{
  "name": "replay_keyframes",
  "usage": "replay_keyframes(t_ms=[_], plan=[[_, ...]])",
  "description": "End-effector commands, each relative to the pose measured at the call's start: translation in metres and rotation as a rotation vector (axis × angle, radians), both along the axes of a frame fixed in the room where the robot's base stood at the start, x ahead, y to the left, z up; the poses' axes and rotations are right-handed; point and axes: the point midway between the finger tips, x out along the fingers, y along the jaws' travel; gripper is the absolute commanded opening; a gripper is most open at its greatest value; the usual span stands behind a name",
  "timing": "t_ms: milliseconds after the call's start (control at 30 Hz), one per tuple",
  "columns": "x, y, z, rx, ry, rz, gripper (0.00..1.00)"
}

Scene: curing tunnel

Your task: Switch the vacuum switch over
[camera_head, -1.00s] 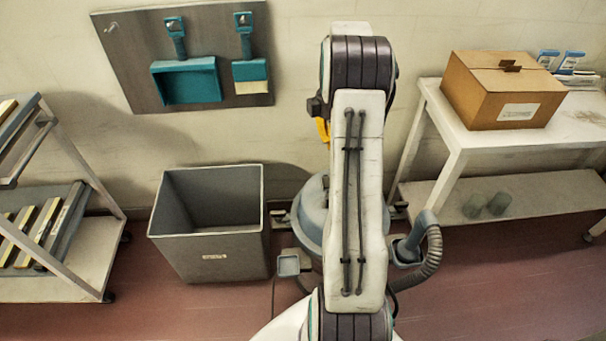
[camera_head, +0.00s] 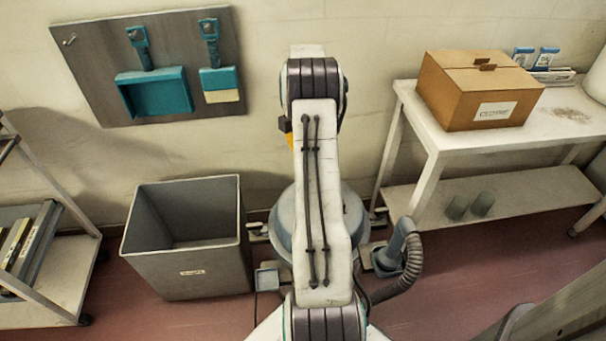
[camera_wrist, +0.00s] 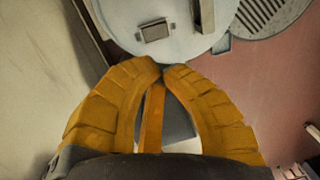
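The vacuum (camera_head: 284,228) is a rounded blue-grey canister on the floor, mostly hidden behind my arm in the head view. In the wrist view its pale round lid (camera_wrist: 182,42) fills the top middle. On the lid is a small grey rectangular piece with a dark edge (camera_wrist: 155,31), which looks like the switch. A brown upright piece (camera_wrist: 204,15) is to its right. My gripper (camera_wrist: 162,68) has yellow fingers with the tips together and nothing between them. The tips show just below the lid's near edge; the gap to the switch cannot be judged. The switch's position is unclear.
A grey bin (camera_head: 190,270) stands left of the vacuum. The hose (camera_head: 408,262) curves on its right. A white table (camera_head: 440,141) with a cardboard box (camera_head: 477,90) is at the right, a cart (camera_head: 60,290) at the left. The wall is close behind.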

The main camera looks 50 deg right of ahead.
Motion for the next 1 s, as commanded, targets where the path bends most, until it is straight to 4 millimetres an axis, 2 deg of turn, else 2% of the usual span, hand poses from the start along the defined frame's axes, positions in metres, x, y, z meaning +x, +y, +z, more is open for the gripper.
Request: replay_keyframes(t_ms=[700,1000], plan=[[-0.011,0.009,-0.111,0.002,0.002,-0.001,0.00],[-0.013,0.011,-0.133,0.003,0.002,-0.001,0.00]])
